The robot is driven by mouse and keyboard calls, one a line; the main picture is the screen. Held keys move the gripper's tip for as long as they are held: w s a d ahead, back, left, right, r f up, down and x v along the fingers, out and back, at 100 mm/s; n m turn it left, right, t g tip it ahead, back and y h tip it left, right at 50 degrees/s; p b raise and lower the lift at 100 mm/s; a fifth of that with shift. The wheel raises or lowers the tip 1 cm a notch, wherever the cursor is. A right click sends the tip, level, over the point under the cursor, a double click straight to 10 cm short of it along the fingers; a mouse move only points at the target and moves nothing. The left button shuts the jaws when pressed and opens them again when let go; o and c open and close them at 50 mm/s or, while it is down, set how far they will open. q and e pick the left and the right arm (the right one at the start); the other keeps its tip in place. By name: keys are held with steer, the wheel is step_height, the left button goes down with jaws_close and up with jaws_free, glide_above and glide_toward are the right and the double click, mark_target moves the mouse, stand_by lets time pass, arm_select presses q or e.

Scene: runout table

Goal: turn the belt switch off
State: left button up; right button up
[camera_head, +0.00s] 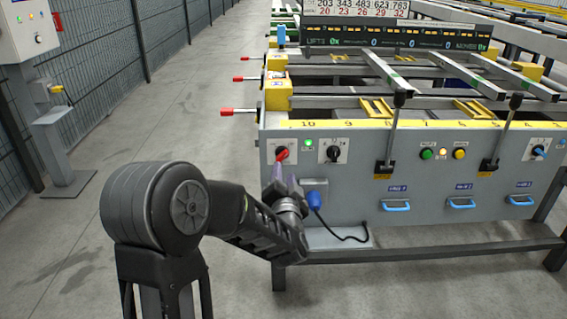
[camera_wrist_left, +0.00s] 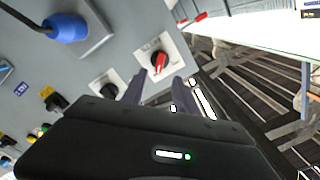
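A red rotary switch (camera_head: 281,155) on a white plate sits at the left end of the grey front panel (camera_head: 345,206). A green lamp is lit beside it. My left gripper (camera_head: 277,174) is right in front of this switch and partly covers its plate. In the left wrist view the red knob (camera_wrist_left: 159,62) lies just beyond and between the two fingertips (camera_wrist_left: 161,80). The fingers are apart and hold nothing; whether one touches the knob I cannot tell. The switch's label is not readable. My right gripper is not in view.
A black rotary switch (camera_head: 333,151) is close to the right of the red one. A blue plug (camera_head: 315,200) with a cable sits below. Levers (camera_head: 391,135) and blue handles (camera_head: 396,205) stick out farther right. Red-tipped rods (camera_head: 228,112) project at the table's left side.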

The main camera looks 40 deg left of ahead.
mark_target(283, 157)
arm_select(q)
steer(key=b+x, duration=0.1)
steer(key=x, duration=0.6)
steer(key=shift+w+a+f+b, duration=0.1)
steer(key=shift+w+a+b, duration=0.15)
steer(key=shift+b, duration=0.1)
steer(key=shift+c, duration=0.4)
jaws_close()
